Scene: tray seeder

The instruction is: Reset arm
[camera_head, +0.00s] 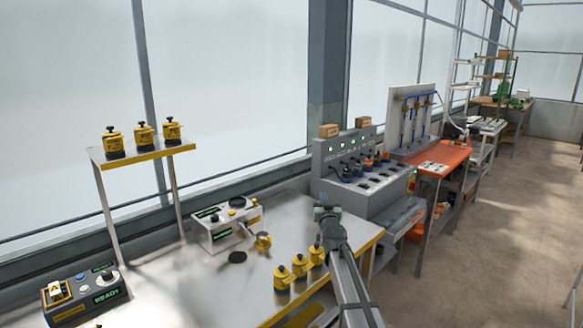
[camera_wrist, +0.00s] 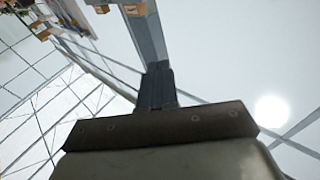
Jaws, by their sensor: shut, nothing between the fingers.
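My gripper (camera_wrist: 156,82) shows in the wrist view with its dark fingers together and nothing between them. The wrist view looks up at windows and a grey post, with no work surface near the fingers. In the head view my arm (camera_head: 345,262) rises from the bottom right over the metal table (camera_head: 190,272), and its end (camera_head: 325,207) stands in front of the grey machine. The fingers are too small to make out there.
Yellow canisters (camera_head: 299,266) stand by the table's right edge beside my arm. More canisters (camera_head: 144,133) stand on a raised shelf (camera_head: 140,153). A control box (camera_head: 225,224), a READY box (camera_head: 85,297) and a grey machine (camera_head: 365,190) stand around. An orange bench (camera_head: 440,160) is beyond.

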